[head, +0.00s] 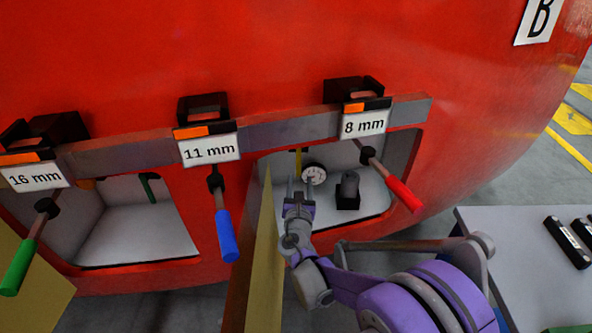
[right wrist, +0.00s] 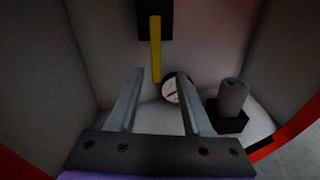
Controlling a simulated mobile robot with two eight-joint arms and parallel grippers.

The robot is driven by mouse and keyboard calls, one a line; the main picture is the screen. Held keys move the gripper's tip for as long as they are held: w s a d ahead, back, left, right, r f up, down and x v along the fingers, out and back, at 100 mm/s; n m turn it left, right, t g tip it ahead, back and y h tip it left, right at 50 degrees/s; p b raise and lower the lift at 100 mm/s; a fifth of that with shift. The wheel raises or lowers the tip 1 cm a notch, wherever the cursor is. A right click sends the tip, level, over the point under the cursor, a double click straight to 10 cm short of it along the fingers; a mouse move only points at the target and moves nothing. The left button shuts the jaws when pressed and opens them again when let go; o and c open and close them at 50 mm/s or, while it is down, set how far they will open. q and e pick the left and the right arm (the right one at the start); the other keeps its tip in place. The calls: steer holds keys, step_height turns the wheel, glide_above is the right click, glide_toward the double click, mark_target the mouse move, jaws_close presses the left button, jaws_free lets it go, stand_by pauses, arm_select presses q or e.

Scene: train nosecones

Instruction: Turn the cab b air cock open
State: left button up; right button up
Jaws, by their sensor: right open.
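The air cock shows as a yellow lever (right wrist: 156,50) hanging straight down from a black block (right wrist: 154,20) on the back wall of the right-hand recess. In the head view only a short piece of the lever (head: 298,163) shows below the grey rail. My right gripper (head: 300,188) reaches into this recess, open and empty. In the right wrist view its fingertips (right wrist: 160,73) stand either side of the lever's lower part in the picture; the depth between them is unclear. A "B" sign (head: 541,20) is on the red nosecone. My left gripper is out of view.
A round gauge (head: 314,174) and a grey cylinder on a black base (head: 348,190) are right of the lever. Red (head: 404,194), blue (head: 227,235) and green (head: 17,267) handled tools hang from the rail (head: 290,131). A tan panel (head: 264,260) stands close left of my arm.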

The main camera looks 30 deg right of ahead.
mark_target(298, 160)
steer(key=shift+n, duration=0.7)
steer(key=x, duration=0.7)
steer(key=b+x, duration=0.1)
steer(key=x, duration=0.3)
steer(key=shift+w+a+f, duration=0.15)
steer(key=shift+w+f, duration=0.15)
jaws_close()
stand_by(0.3)
